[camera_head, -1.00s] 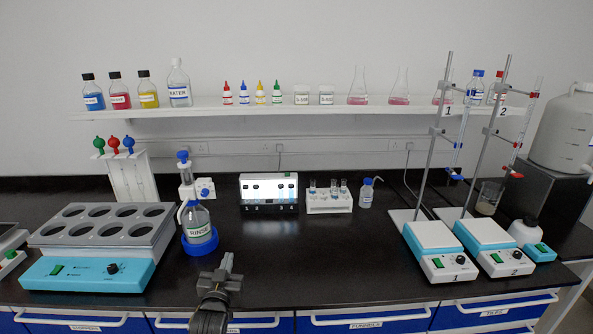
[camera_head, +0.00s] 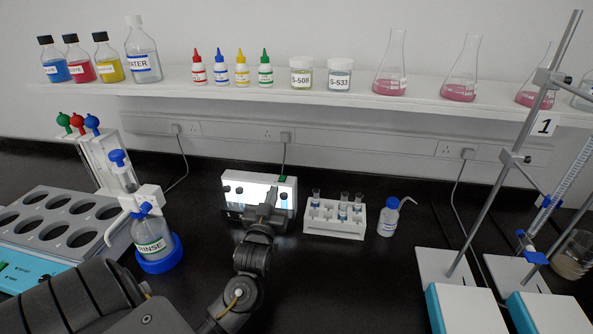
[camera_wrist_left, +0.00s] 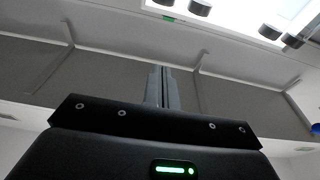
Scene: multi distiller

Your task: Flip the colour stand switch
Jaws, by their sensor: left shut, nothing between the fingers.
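The colour stand (camera_head: 232,184) is a white box with a brightly lit front and several dark round parts, standing at the back middle of the black bench. Its small green switch (camera_head: 282,178) sits on the top edge, towards the right. My left gripper (camera_head: 271,196) is shut and empty, in front of the stand, and covers part of its lit face. In the left wrist view, the shut fingers (camera_wrist_left: 163,87) point up the picture towards the stand's green switch (camera_wrist_left: 168,18), with a visible gap between them in the picture. The right gripper is not in view.
The rinse bottle (camera_head: 152,241) in a blue ring stands left of my arm. A white vial rack (camera_head: 321,219) and a small wash bottle (camera_head: 388,221) stand right of the stand. A shelf (camera_head: 330,95) with bottles runs above. Bare bench lies in front of the rack.

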